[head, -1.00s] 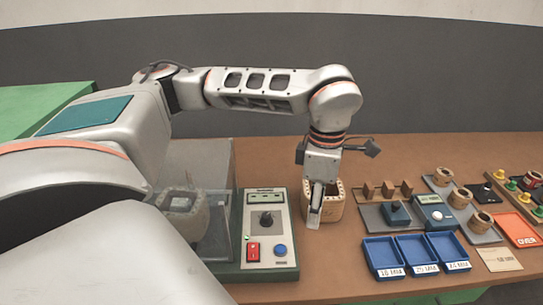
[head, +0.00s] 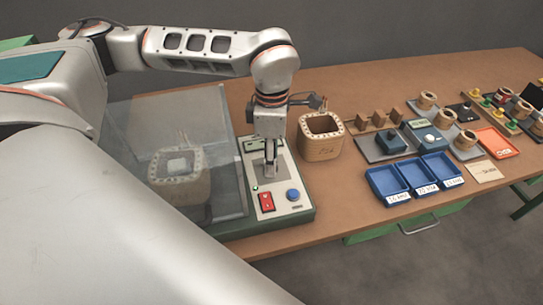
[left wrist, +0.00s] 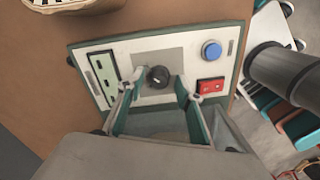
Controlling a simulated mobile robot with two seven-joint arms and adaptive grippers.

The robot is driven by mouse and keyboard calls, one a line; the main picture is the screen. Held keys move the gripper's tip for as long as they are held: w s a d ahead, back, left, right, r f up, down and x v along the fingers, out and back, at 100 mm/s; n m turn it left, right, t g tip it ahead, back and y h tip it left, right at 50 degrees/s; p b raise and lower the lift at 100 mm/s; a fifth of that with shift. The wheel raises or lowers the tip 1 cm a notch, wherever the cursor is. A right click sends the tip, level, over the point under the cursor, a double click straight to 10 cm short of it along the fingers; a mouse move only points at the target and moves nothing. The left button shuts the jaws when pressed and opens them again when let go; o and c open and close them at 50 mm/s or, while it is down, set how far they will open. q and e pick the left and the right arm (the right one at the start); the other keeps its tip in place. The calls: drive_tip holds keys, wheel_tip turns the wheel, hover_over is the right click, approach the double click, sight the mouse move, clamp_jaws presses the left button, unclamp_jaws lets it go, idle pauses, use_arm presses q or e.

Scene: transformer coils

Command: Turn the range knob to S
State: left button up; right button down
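The control box has a pale panel (head: 285,200) with a red switch (head: 267,201) and a blue button (head: 293,194). The range knob (left wrist: 157,76) is a dark round knob on a grey patch in the left wrist view; its markings are too small to read. My left gripper (head: 270,175) points down over the panel at the knob and mostly hides it in the head view. In the left wrist view its two fingers (left wrist: 160,84) are apart, one on each side of the knob, with gaps showing. My right gripper is not in view.
A clear cover (head: 150,125) encloses a coil form (head: 178,185) left of the panel. A wooden coil form (head: 320,143) stands close to the right. Blue trays (head: 388,183) and several small parts lie further right. The bench front edge is near.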

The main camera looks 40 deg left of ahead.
use_arm(q)
clamp_jaws()
drive_tip(key=shift+n, duration=0.3)
drive_tip(key=n, duration=0.3)
drive_tip(key=shift+n, duration=0.3)
drive_tip(key=n, duration=0.4)
drive_tip(key=shift+n, duration=0.3)
drive_tip(key=n, duration=0.4)
drive_tip(key=shift+a, duration=0.1)
drive_tip(key=n, duration=0.5)
drive_tip(key=shift+t, duration=0.3)
